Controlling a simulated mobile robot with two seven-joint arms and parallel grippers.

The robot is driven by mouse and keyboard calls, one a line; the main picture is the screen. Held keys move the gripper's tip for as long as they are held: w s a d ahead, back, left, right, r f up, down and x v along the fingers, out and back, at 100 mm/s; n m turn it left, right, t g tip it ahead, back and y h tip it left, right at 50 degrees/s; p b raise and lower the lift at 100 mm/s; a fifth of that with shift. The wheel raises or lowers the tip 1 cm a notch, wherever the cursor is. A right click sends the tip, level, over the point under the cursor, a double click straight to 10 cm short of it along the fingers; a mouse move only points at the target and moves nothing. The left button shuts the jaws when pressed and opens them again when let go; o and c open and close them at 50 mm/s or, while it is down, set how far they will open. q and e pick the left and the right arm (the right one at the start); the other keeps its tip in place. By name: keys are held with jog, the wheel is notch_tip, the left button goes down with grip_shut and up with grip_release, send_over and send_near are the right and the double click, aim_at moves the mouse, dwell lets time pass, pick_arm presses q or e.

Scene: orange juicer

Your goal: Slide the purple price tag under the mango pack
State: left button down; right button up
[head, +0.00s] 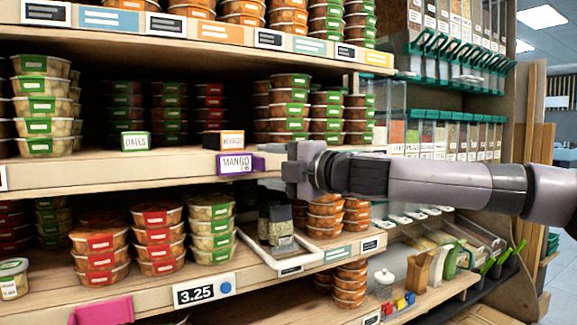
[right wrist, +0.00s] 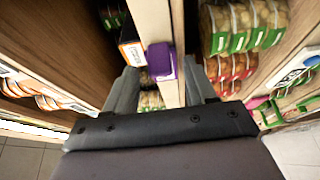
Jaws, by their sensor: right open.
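The purple price tag (head: 236,163), lettered MANGO, sits at the front edge of the middle shelf. My right gripper (head: 288,171) is to the right of the tag, in front of the shelf edge. In the right wrist view the fingers (right wrist: 161,75) are open, with the purple tag (right wrist: 160,60) showing between them; I cannot tell whether they touch it. My left gripper is not in view.
A white and green DATES pack (head: 135,141) stands left on the same shelf board (head: 90,174). Stacked tubs (head: 290,108) fill the shelf behind. A tray (head: 290,265) with dark packs sits below, and a pink piece (head: 103,311) is at the lower left.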

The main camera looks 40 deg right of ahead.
jog(key=shift+s+d, duration=0.15)
jog(key=shift+s, duration=0.95)
jog(key=shift+s+d, duration=0.15)
jog(key=shift+s, duration=0.9)
jog(key=s+a+f+m+g+h, duration=0.1)
jog(key=f+m+g, duration=0.15)
jog(key=f, duration=0.75)
jog(key=a+f+m+g, duration=0.1)
jog(key=a+f+m, duration=0.15)
jog(key=f, duration=0.85)
jog(key=s+a+f+m+g+h, duration=0.1)
jog(key=f+m+g, duration=0.15)
jog(key=f, duration=0.75)
jog(key=s+a+f+m+g, duration=0.4)
jog(key=s+a+f+m, duration=0.15)
jog(key=s+f, duration=0.55)
jog(key=s+a+f+m+g, duration=0.45)
jog(key=s+a+f, duration=0.35)
jog(key=s, duration=0.4)
jog(key=w+a+f+t+y, duration=0.1)
jog(key=w+f+t, duration=0.5)
jog(key=f, duration=0.3)
jog(key=shift+a+f+t, duration=0.25)
jog(key=shift+a+t, duration=0.05)
jog(key=shift+t, duration=0.25)
